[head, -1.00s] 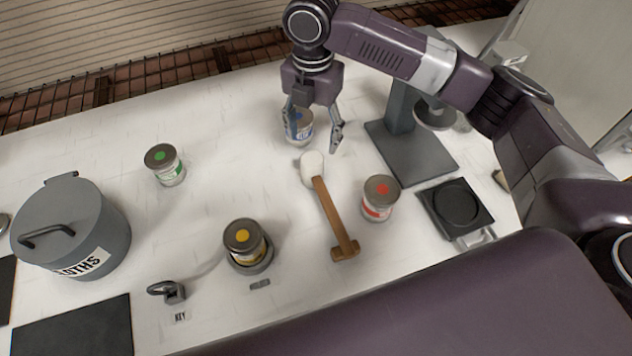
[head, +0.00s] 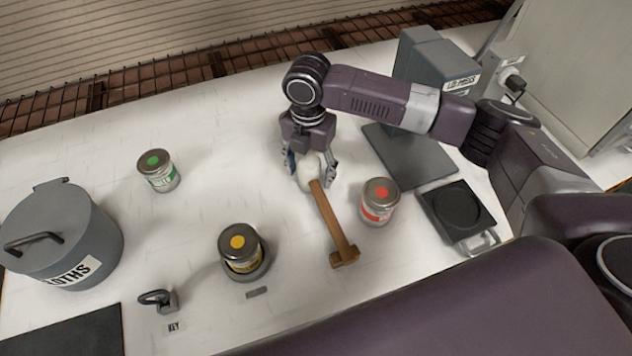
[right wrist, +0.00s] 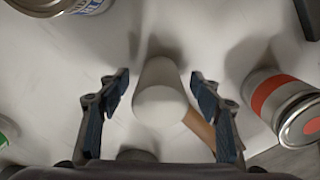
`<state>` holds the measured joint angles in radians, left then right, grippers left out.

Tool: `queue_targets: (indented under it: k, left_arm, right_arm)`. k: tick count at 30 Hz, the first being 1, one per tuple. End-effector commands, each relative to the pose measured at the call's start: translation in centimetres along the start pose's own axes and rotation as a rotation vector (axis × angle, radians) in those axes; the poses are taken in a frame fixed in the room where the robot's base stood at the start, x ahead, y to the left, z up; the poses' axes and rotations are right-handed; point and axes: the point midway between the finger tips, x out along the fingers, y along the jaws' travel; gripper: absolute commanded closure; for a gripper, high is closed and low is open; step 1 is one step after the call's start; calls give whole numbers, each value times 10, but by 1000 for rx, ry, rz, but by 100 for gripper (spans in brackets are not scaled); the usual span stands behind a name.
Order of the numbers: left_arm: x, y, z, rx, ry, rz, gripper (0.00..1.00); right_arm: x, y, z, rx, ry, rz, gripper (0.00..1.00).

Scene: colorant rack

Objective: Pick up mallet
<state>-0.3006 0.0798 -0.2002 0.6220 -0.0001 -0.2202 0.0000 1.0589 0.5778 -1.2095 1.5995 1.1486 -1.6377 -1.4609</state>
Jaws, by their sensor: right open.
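The mallet lies on the white table, with a white head (head: 310,172) and a brown wooden handle (head: 331,222) that runs toward the front and ends in a wider butt. My right gripper (head: 311,180) is open, pointing down, with its fingers on either side of the mallet head. In the right wrist view the white head (right wrist: 160,97) sits between the two open fingertips, with a gap on each side. Part of the handle (right wrist: 200,128) shows at its lower right. My left gripper is not in view.
A red-labelled can (head: 378,203) stands close right of the handle. A yellow-dotted can (head: 239,243) sits in a round holder to the left. A green-labelled can (head: 158,171), a grey cloths pot (head: 60,235) and a lid press (head: 430,65) stand around. A blue-labelled can (right wrist: 62,5) is near the gripper.

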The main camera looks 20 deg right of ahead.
Motion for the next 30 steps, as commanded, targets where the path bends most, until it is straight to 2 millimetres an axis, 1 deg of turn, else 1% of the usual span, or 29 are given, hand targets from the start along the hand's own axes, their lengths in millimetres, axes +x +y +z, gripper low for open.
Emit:
queue_targets:
  k: [3,10,23,24,30]
  left_arm:
    - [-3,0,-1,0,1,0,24]
    - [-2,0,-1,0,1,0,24]
    - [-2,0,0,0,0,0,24]
    - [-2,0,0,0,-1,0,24]
    - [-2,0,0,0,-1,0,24]
  right_arm:
    - [9,0,0,-1,0,-1,41]
    - [11,0,0,-1,-1,0,41]
    - [10,0,0,-1,-1,0,88]
    - [10,0,0,-1,-1,1,91]
    - [9,0,0,-1,-1,2,91]
